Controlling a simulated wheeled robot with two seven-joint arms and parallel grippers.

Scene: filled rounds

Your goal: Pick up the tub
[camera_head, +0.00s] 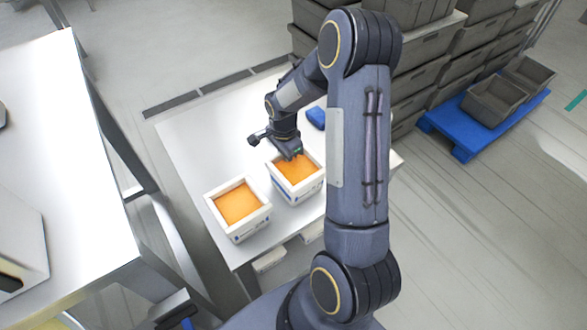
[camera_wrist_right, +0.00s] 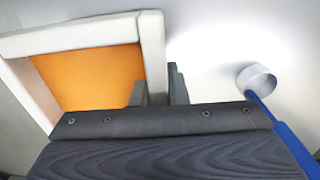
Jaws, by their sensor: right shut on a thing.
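Two square white tubs filled with orange stand side by side on a white table (camera_head: 190,140). My right gripper (camera_head: 290,152) reaches down to the far wall of the right tub (camera_head: 299,190). In the right wrist view, that tub (camera_wrist_right: 153,50) fills the left side. The right gripper (camera_wrist_right: 158,92) is shut on its wall, with one finger inside over the orange fill and the other outside. The left tub (camera_head: 238,222) stands apart from it, nearer the table's front left. I cannot tell whether the held tub touches the table. My left gripper is not in view.
A blue item (camera_head: 316,117) lies on the table behind the held tub. A white round cup-like piece with a blue handle (camera_wrist_right: 257,80) shows in the right wrist view. Grey crates (camera_head: 435,75) are stacked behind, beside a blue pallet (camera_head: 465,140). Another white table (camera_head: 60,170) stands left.

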